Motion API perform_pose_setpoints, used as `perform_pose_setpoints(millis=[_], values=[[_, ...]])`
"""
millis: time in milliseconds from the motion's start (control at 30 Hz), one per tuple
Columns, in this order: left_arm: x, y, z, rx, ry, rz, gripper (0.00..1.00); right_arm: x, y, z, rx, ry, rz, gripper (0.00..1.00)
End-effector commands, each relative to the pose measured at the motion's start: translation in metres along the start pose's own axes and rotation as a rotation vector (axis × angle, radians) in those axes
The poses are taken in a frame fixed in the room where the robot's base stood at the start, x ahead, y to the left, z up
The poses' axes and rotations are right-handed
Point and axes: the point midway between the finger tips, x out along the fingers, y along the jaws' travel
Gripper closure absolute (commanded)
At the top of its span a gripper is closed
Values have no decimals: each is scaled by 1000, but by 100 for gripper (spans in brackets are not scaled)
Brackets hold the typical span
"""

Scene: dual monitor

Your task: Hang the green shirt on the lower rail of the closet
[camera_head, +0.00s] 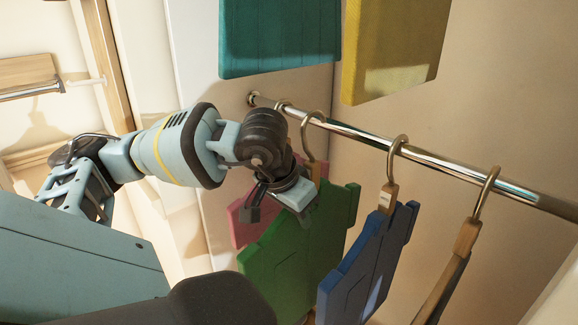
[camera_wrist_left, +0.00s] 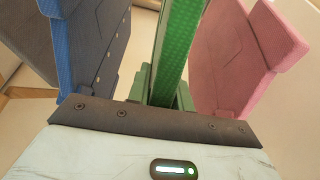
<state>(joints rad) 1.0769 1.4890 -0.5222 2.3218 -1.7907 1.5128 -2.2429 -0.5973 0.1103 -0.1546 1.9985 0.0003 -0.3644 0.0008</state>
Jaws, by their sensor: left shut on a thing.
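The green shirt (camera_head: 300,245) hangs from a hanger with a brass hook (camera_head: 305,135) at the lower rail (camera_head: 365,136). The hook top overlaps the rail in the head view; I cannot tell for certain whether the rail bears it. My left gripper (camera_head: 283,197) is shut on the green shirt near its top, beside the hanger neck. In the left wrist view, the green shirt (camera_wrist_left: 180,50) stands edge-on in the middle, just beyond the gripper (camera_wrist_left: 160,118). My right gripper is not in view.
A pink shirt (camera_head: 242,222) hangs close behind the green one. Teal (camera_head: 280,38) and yellow (camera_head: 392,50) garments hang above. The closet wall (camera_head: 480,120) is behind.

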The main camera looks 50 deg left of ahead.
Motion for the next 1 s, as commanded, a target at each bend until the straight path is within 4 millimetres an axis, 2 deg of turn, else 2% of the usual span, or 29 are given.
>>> perform_pose_setpoints(millis=[333,1000], values=[[8,1,-23,-2,2,3,100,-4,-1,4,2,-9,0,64],[26,1,-65,-1,2,2,100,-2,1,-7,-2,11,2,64]])
